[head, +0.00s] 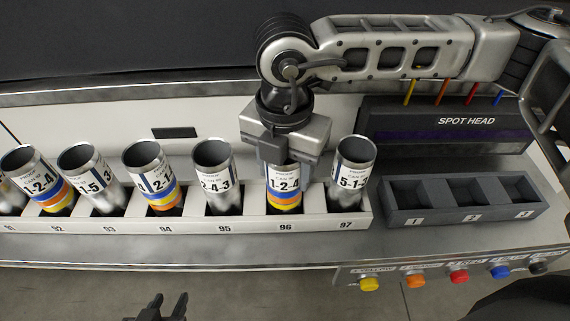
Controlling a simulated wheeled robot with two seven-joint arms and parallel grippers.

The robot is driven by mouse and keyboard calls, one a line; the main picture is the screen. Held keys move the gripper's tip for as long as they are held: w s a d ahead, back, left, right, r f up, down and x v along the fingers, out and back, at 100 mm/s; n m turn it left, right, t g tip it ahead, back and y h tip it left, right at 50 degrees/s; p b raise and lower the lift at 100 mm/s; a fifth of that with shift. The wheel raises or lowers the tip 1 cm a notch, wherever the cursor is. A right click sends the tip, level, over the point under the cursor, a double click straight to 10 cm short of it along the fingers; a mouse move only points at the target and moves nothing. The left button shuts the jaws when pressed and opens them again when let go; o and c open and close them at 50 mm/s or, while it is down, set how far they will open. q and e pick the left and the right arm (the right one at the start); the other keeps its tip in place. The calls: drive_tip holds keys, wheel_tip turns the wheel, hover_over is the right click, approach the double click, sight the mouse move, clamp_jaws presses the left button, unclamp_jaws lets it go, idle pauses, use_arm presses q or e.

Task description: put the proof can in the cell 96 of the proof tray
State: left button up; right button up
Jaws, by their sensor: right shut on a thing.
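The proof can (285,186), a metal can labelled 1-2-4 with blue, yellow and orange bands, is at cell 96 of the proof tray (257,227). Its lower end is in the cell and it looks about upright. My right gripper (284,158) comes down from above and is shut on the can's upper part, hiding its rim. My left gripper (166,307) is low at the bottom edge, in front of the bench and away from the tray. Its two dark fingertips are apart with nothing between them.
Other cans lean in cells 92 to 95, and can 5-1-3 (353,165) stands close by in cell 97. A dark three-pocket holder (464,212) is empty at the right, before the SPOT HEAD unit (440,135). Coloured buttons (459,277) line the bench front.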

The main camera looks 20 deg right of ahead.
drive_tip(key=o, duration=0.9)
drive_tip(key=shift+f, duration=0.1)
drive_tip(key=shift+o, duration=0.2)
drive_tip(key=shift+r+p, duration=0.3)
drive_tip(key=shift+p, duration=0.15)
drive_tip(key=shift+r, duration=0.3)
wheel_tip(320, 180, up, 10)
drive_tip(key=shift+f+b, duration=0.1)
drive_tip(key=shift+b, duration=0.8)
drive_tip(key=shift+r, duration=0.7)
